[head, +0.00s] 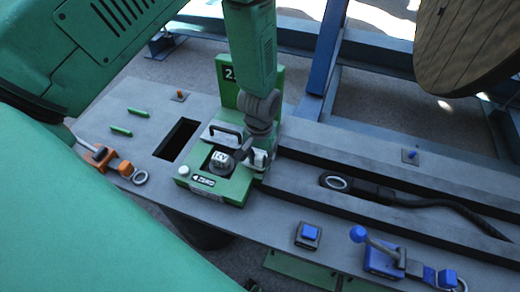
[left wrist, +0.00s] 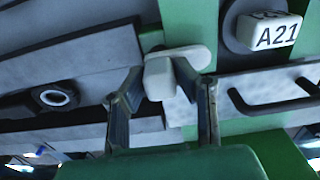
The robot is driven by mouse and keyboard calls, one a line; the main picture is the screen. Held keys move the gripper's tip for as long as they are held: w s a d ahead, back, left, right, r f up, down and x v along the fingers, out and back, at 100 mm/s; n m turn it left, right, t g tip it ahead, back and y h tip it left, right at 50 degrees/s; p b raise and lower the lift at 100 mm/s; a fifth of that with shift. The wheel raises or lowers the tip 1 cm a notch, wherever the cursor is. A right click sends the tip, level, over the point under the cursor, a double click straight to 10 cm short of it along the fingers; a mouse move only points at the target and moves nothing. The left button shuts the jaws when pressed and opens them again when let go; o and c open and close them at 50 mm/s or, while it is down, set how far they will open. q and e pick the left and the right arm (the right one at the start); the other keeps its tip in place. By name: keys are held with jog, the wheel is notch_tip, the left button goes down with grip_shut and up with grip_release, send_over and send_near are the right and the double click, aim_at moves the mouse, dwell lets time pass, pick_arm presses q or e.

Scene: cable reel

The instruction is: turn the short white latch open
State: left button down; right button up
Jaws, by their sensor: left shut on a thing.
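The short white latch (head: 260,158) is on the right side of the green box (head: 222,187), partly hidden by my left gripper in the head view. In the left wrist view the white latch (left wrist: 175,70) shows between the two fingers, with a rounded plate behind its stubby handle. My left gripper (head: 257,143) comes down from above and is shut on the latch; its fingers also show in the left wrist view (left wrist: 168,88). The exact finger contact is hard to see. My right gripper is not in view.
A white-topped, lettered knob (head: 221,159) and a black bar handle (head: 226,131) sit close left of the latch. A black cable with a ring end (head: 337,183) lies right. A blue lever (head: 380,255) and orange clamp (head: 100,156) stand on the grey bench (head: 150,100).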

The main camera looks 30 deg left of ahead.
aim_at(261, 155)
pick_arm(q)
jog(key=shift+w+r, duration=0.15)
jog(key=shift+w, duration=0.25)
jog(key=c, duration=1.3)
grip_release()
jog(key=shift+s, duration=0.1)
jog(key=shift+s+r, duration=0.1)
jog(key=shift+r, duration=0.1)
notch_tip(261, 155, up, 11)
jog(key=shift+r, duration=0.15)
